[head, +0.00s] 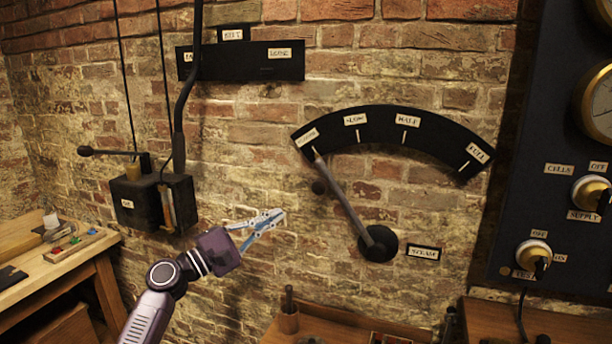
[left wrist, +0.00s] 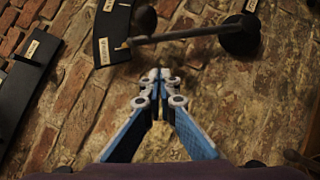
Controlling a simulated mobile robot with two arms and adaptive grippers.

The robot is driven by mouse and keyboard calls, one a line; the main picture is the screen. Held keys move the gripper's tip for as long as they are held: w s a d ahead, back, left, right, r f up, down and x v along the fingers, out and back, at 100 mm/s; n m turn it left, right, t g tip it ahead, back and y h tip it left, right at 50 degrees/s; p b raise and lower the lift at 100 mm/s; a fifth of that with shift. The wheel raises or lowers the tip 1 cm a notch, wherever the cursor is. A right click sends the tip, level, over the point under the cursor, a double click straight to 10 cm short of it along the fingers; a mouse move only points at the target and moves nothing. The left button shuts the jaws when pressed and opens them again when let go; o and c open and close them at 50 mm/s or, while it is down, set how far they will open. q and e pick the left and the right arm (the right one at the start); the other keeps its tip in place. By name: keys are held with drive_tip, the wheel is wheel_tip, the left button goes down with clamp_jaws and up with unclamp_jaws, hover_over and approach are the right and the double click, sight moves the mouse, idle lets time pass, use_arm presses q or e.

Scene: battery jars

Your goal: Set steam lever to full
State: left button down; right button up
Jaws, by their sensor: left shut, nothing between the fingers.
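The steam lever (head: 347,208) is a grey rod on a dark round hub (head: 378,243) on the brick wall. It leans up and left, its tip beside the leftmost label of the black arc plate (head: 375,121). The "FULL" label (head: 476,151) is at the plate's right end. My left gripper (head: 280,214) is shut and empty, left of the lever and apart from it. In the left wrist view the gripper (left wrist: 158,78) points toward the lever (left wrist: 180,35), which lies beyond the fingertips. The lever's hub (left wrist: 238,36) is at upper right. My right gripper is not in view.
A black box with a side lever (head: 152,200) hangs on the wall at left. A dark panel with gauges and knobs (head: 560,200) stands at right. Wooden benches are at lower left (head: 50,270) and below the lever (head: 340,325). A round dark knob (head: 319,187) sits beside the rod.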

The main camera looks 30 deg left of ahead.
use_arm(q)
wheel_tip(320, 180, up, 4)
drive_tip(key=a+n+t, duration=0.1)
drive_tip(key=a+n, duration=0.1)
drive_tip(key=a, duration=0.1)
drive_tip(key=d+p+x, duration=0.2)
drive_tip(key=p+x, duration=0.3)
drive_tip(key=x, duration=0.7)
drive_tip(key=shift+s+d+r+y, duration=0.2)
drive_tip(key=shift+s+d+y, duration=0.05)
drive_tip(key=shift+y, duration=0.15)
drive_tip(key=shift+p, duration=0.3)
